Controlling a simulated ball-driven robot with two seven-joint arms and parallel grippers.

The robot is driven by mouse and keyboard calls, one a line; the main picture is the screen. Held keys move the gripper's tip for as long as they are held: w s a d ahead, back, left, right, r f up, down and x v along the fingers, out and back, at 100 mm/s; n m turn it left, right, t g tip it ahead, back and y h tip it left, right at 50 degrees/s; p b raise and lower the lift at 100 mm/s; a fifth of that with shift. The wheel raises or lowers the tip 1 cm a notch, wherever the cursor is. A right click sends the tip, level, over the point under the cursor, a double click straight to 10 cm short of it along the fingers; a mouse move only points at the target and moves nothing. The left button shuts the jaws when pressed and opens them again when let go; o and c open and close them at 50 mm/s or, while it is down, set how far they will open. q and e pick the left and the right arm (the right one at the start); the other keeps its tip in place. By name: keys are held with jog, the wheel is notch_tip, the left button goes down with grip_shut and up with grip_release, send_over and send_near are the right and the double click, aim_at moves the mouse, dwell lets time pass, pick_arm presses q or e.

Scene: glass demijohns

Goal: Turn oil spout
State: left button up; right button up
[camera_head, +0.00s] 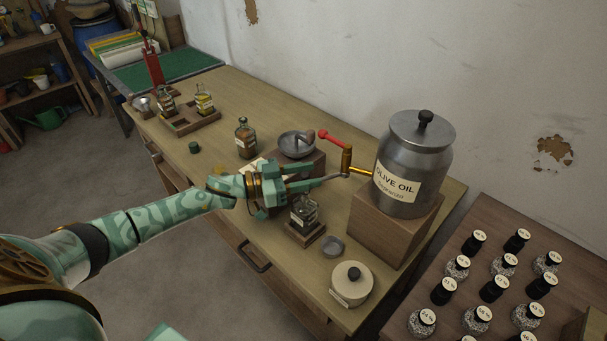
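A steel olive oil canister (412,160) with a labelled front and a black-knobbed lid stands on a wooden block (390,222). A brass spout (347,160) sticks out from its left side. The spout has a lever with a red handle (329,137) that points up and left. My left gripper (318,173) reaches in from the left, just left of the spout. Its two fingers are apart, with nothing seen between them. I cannot tell if a fingertip touches the spout. A small glass bottle (304,210) stands on a wooden base below the fingers. My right gripper is not in view.
A grey bowl (296,143) sits on a block behind my gripper. A lidded cream jar (351,284) and a small grey dish (333,246) stand in front. A brown bottle (246,138) is farther left. Several black-capped jars fill the right table (482,218).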

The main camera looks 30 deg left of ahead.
pick_arm(q)
jog(key=v, duration=1.6)
jog(key=shift+p, duration=0.45)
jog(key=shift+s+a, duration=0.1)
jog(key=shift+s, duration=0.05)
